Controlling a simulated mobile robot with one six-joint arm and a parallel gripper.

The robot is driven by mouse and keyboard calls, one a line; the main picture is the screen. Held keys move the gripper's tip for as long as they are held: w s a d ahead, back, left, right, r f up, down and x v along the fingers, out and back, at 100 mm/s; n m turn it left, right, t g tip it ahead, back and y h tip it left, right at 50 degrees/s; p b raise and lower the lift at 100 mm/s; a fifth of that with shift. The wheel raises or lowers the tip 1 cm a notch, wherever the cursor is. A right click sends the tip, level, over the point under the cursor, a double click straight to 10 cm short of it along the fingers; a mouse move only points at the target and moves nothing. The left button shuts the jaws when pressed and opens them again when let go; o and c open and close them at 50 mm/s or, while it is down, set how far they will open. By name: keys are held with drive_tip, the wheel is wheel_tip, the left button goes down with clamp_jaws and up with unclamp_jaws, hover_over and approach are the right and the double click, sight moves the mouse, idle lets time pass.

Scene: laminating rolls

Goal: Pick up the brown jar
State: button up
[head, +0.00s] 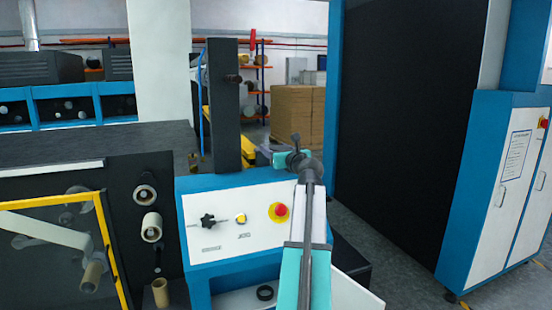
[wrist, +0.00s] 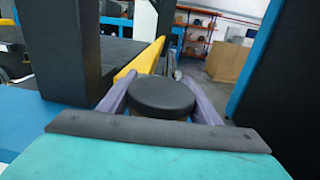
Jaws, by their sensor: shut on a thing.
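The brown jar (wrist: 163,96) shows in the wrist view as a round black lid with a little of its darker brown body below. It sits between the two purple fingers of my gripper (wrist: 160,90), which is shut on it. The jar is held up, with the blue machine top and floor behind it. In the head view my gripper (head: 281,157) is above the back right of the blue and white control cabinet. The jar cannot be made out clearly there, as my arm covers that spot.
The control cabinet (head: 230,235) has a red button and knobs. A dark post (head: 224,105) rises left of my gripper. A yellow-framed guard (head: 50,203) and rolls are at left. A tall black and blue machine (head: 405,130) is at right. Cardboard boxes (head: 297,113) stand behind.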

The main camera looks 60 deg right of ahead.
drive_tip(key=s+r+b, duration=0.1)
drive_tip(key=s+b, duration=0.2)
drive_tip(key=s, duration=1.2)
drive_tip(key=shift+s+r, duration=0.15)
drive_tip(key=shift+s, duration=0.25)
